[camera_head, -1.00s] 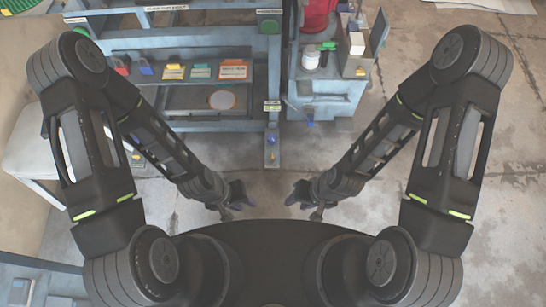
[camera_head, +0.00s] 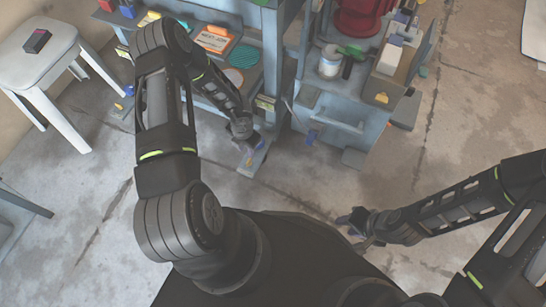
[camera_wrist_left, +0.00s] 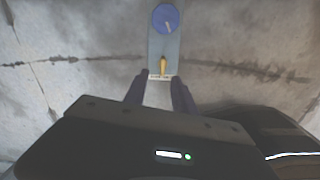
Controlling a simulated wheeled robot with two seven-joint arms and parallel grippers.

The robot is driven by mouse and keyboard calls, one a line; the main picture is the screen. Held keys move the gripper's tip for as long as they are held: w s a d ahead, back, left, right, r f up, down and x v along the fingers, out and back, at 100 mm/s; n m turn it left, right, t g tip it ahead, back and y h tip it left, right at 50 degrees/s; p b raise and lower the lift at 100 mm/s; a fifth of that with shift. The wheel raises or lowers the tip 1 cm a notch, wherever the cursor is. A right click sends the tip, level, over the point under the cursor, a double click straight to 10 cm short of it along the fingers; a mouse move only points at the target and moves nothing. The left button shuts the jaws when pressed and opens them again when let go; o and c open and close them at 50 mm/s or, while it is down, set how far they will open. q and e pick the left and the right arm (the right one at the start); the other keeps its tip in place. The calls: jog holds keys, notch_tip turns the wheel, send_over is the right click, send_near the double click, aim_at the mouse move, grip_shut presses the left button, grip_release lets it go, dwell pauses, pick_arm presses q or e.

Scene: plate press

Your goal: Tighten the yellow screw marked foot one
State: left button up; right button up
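In the left wrist view a small yellow screw (camera_wrist_left: 163,63) stands on a narrow grey-blue foot plate (camera_wrist_left: 152,45). A blue disc (camera_wrist_left: 166,18) lies beyond it, and a small white label (camera_wrist_left: 160,77) is at the plate's near end, its writing too small to read. My left gripper (camera_wrist_left: 160,90) is open and empty, its two dark fingers either side of the near end of the plate, short of the screw. In the head view my left gripper (camera_head: 248,145) is above the foot plate (camera_head: 252,165) and hides the screw. My right gripper (camera_head: 352,228) is open and empty over bare floor.
A blue bench frame (camera_head: 278,40) rises behind the foot. Right of it stands a blue cabinet (camera_head: 330,115) with a white jar (camera_head: 330,62) and a red object (camera_head: 362,15). A white stool (camera_head: 45,60) is at the far left.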

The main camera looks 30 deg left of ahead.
aim_at(249, 160)
pick_arm(q)
jog(key=shift+w+d+n, duration=0.1)
jog(key=shift+d+n, duration=0.15)
jog(key=shift+n, duration=0.85)
notch_tip(249, 160, down, 8)
jog(key=b, duration=0.3)
jog(key=shift+r, duration=0.1)
grip_shut()
